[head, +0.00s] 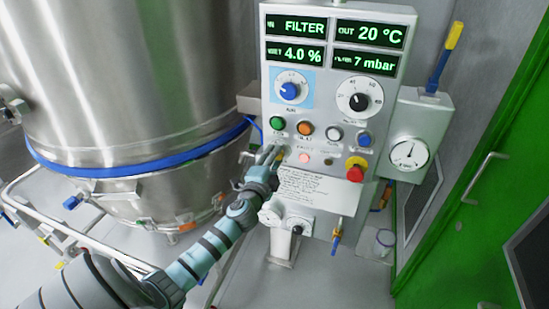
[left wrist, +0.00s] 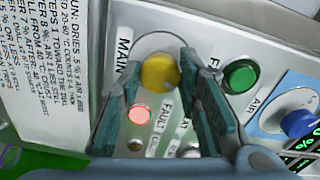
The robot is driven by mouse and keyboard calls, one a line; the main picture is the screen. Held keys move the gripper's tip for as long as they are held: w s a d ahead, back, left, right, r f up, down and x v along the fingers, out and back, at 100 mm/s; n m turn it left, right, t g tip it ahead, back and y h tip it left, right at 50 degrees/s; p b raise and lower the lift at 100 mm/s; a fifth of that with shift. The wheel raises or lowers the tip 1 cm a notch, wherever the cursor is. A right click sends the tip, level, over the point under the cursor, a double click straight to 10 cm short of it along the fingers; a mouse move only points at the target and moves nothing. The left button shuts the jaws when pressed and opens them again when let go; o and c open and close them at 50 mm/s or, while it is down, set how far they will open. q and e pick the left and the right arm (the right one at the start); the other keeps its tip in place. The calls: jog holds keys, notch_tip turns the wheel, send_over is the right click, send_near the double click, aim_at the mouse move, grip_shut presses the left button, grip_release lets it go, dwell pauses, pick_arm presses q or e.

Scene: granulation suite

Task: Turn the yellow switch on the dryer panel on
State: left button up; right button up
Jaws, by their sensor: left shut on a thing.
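The dryer panel (head: 327,100) is a light grey upright box with green displays, dials and coloured buttons. The yellow switch (left wrist: 160,71) is a round knob beside the label MAIN in the left wrist view. In the head view it is mostly hidden by the fingers, at the lower left of the panel. My left gripper (head: 273,155) reaches the panel from the lower left. In the left wrist view its two fingers (left wrist: 160,90) stand on either side of the yellow switch and are shut on it. My right gripper is not in view.
A lit red FAULT lamp (left wrist: 139,115) sits close to the fingers. A green button (head: 277,123), an orange button (head: 305,129) and a red emergency stop (head: 355,169) are nearby. A large steel vessel (head: 125,80) stands left; a green door (head: 480,190) is right.

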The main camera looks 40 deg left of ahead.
pick_arm(q)
jog(key=o, duration=1.1)
jog(key=shift+o, duration=0.2)
jog(key=v, duration=1.2)
